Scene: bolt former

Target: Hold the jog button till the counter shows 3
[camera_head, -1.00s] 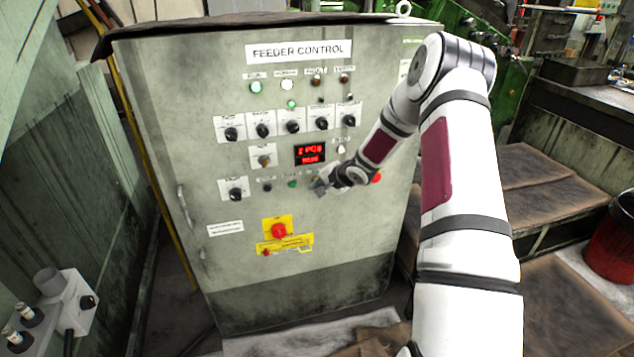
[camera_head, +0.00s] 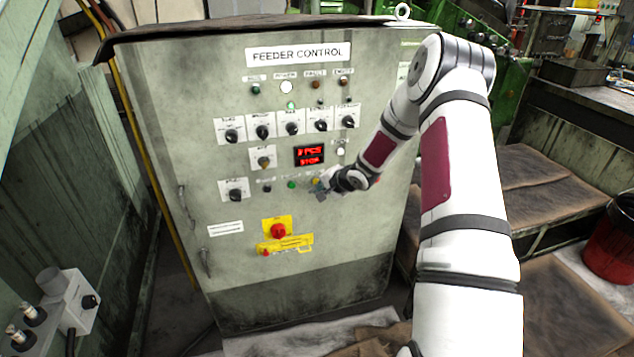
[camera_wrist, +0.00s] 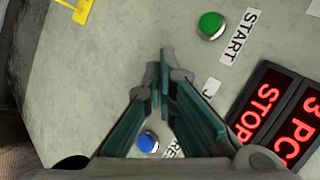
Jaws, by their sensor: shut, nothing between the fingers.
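The grey cabinet labelled FEEDER CONTROL (camera_head: 345,235) carries the buttons and a red-lit counter display (camera_head: 309,155). In the wrist view the display (camera_wrist: 268,112) reads "3 PC", cut off at the edge, and "STOP". My gripper (camera_head: 319,191) is at the button row below the display, fingers shut and empty. A small yellow button (camera_head: 316,181) shows just beside the fingertips. In the wrist view my shut fingers (camera_wrist: 164,75) cover the spot beside a label beginning with J (camera_wrist: 211,88); no button shows there. Contact cannot be told.
A green START button (camera_wrist: 211,25) and a blue button (camera_wrist: 147,142) flank the fingers. A red emergency knob on a yellow plate (camera_head: 278,231) sits lower on the cabinet. Rotary switches (camera_head: 291,128) line the panel above.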

